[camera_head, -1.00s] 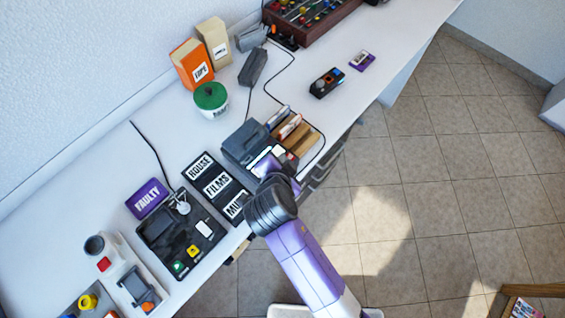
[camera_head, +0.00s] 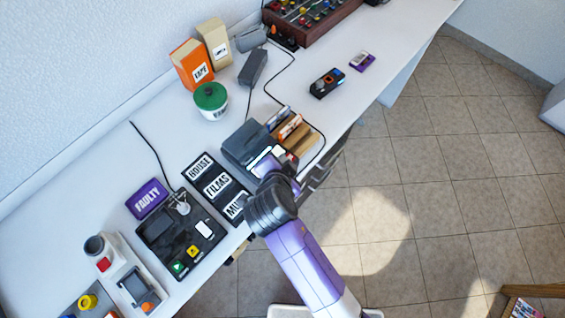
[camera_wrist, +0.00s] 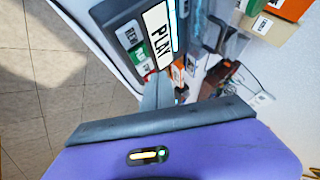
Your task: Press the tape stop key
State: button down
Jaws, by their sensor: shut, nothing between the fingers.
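The tape player is a dark grey box (camera_head: 246,143) near the front edge of the counter, partly hidden by my arm in the head view. In the wrist view its dark face (camera_wrist: 118,14) shows a white REW key (camera_wrist: 130,35) and a green key (camera_wrist: 140,57). A reddish key (camera_wrist: 151,77) sits beyond the green one, partly hidden by my fingertips. A large white label (camera_wrist: 159,35) lies beside the keys. My gripper (camera_wrist: 158,90) is shut and empty, its tips close to the reddish key; I cannot tell whether they touch.
Cases (camera_head: 292,132) stand behind the player. Black HOUSE, FILMS and partly hidden third sections (camera_head: 217,185), a purple FAULTY tray (camera_head: 147,198) and a black keyed device (camera_head: 180,235) lie to the left. A green-lidded tub (camera_head: 211,101) stands behind.

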dwell(0.6)
jog(key=shift+f+b, duration=0.4)
jog(key=shift+f, duration=0.05)
jog(key=shift+f+b, duration=0.4)
dwell(0.5)
jog(key=shift+r, duration=0.1)
jog(key=shift+r+p, duration=0.65)
jog(key=shift+r, duration=0.1)
jog(key=shift+r, duration=0.15)
jog(key=shift+r+p, duration=2)
jog(key=shift+r, duration=0.4)
